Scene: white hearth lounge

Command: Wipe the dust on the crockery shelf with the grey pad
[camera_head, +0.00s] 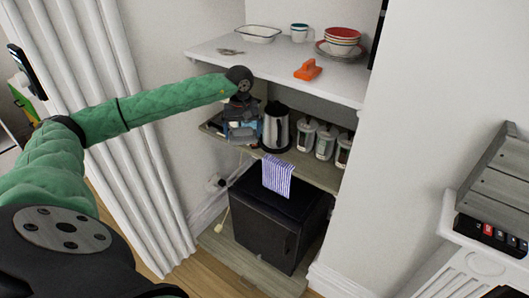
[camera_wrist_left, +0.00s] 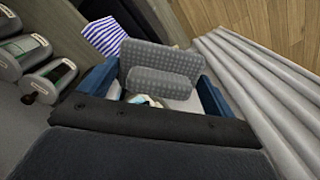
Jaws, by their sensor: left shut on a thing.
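The crockery shelf (camera_head: 262,63) is the white top shelf of the alcove in the head view. I cannot clearly make out dust on it. My left gripper (camera_head: 242,130) is below that shelf, in front of the left end of the lower shelf. In the left wrist view, my left gripper (camera_wrist_left: 155,97) has blue fingers on both sides of a grey dotted pad (camera_wrist_left: 160,53) and is shut on it. In the head view the pad is hard to tell from the gripper. My right gripper is not in view.
The top shelf bears a white dish (camera_head: 258,34), a mug (camera_head: 299,32), stacked bowls (camera_head: 342,38), an orange object (camera_head: 308,70) and a small greyish thing (camera_head: 230,52). Below are a kettle (camera_head: 276,128), jars (camera_head: 325,142), a striped cloth (camera_head: 278,176) and a black cabinet (camera_head: 270,222).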

